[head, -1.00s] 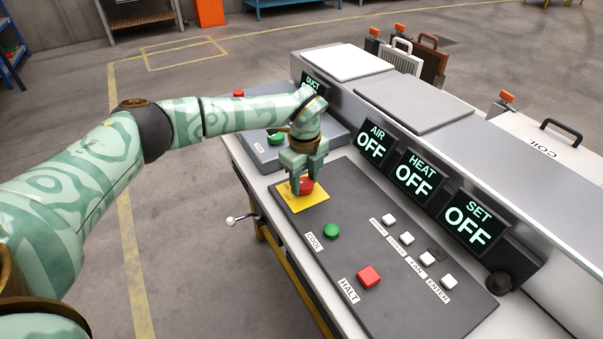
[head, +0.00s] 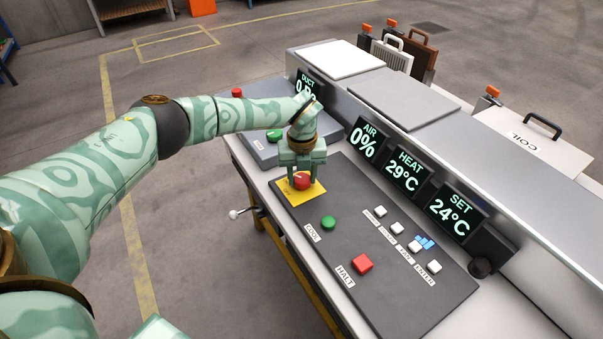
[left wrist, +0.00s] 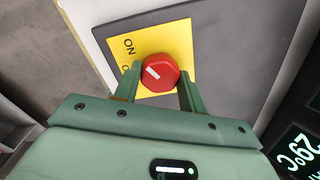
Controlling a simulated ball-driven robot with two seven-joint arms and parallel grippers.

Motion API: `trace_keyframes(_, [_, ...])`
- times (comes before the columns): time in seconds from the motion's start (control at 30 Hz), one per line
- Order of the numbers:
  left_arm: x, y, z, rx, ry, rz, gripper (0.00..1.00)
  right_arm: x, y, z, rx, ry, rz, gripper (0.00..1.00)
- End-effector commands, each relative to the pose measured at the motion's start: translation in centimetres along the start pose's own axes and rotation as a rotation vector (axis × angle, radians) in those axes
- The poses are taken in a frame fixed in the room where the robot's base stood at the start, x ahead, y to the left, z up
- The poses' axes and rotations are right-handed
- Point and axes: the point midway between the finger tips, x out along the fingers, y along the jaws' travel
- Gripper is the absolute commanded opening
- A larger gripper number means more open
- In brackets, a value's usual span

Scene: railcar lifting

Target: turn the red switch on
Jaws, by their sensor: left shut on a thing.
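The red switch (head: 302,181) is a round knob on a yellow plate (head: 291,193) at the far left corner of the dark console. In the left wrist view the red switch (left wrist: 160,73) has a white mark, and "ON" is printed on the yellow plate (left wrist: 178,35). My left gripper (head: 302,177) is shut on the knob, with one finger on each side, as the left wrist view shows too (left wrist: 159,82). The displays beside it are lit: AIR 0% (head: 366,137), HEAT 29°C (head: 406,173), SET 24°C (head: 454,214). My right gripper is not in view.
A second panel (head: 263,151) with red and green buttons lies beyond my left gripper.

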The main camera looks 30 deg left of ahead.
Motion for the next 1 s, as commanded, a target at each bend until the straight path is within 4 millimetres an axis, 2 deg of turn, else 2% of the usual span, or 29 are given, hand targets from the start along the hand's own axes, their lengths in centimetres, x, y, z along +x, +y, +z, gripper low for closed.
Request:
trace_keyframes(0.5, [-0.1,-0.1,0.0,0.024,-0.002,-0.001,0.18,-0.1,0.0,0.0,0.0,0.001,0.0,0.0])
trace_keyframes(0.53, [-0.1,-0.1,0.0,0.024,-0.002,-0.001,0.44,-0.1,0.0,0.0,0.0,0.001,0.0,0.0])
trace_keyframes(0.6, [-0.1,-0.1,0.0,0.024,-0.002,-0.001,0.63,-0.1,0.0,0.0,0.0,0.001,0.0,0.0])
trace_keyframes(0.87, [-0.1,0.0,0.0,0.022,-0.001,-0.001,0.63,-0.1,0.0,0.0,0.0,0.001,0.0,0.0])
trace_keyframes(1.0, [-1.1,0.0,0.1,0.022,-0.003,-0.002,0.63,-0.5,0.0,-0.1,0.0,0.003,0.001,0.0])
